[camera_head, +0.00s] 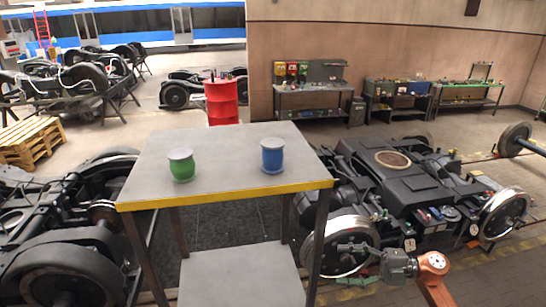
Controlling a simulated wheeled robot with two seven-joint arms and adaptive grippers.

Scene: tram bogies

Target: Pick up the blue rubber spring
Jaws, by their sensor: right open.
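The blue rubber spring (272,157) stands upright on the grey table top (225,180), right of its middle. It is a blue cylinder with pale end plates. A similar green rubber spring (182,165) stands to its left, well apart from it. My right gripper (346,264) is at the lower right, beside the table and lower in the picture than its top. Its fingers point left and are spread, with nothing seen between them. It is away from both springs. My left gripper is not in view.
The table has a yellow front edge (230,196) and a lower shelf (240,275). A bogie with a shiny wheel (338,246) stands close behind my right gripper. Another bogie (60,250) is at the left. A red drum (221,103) stands behind the table.

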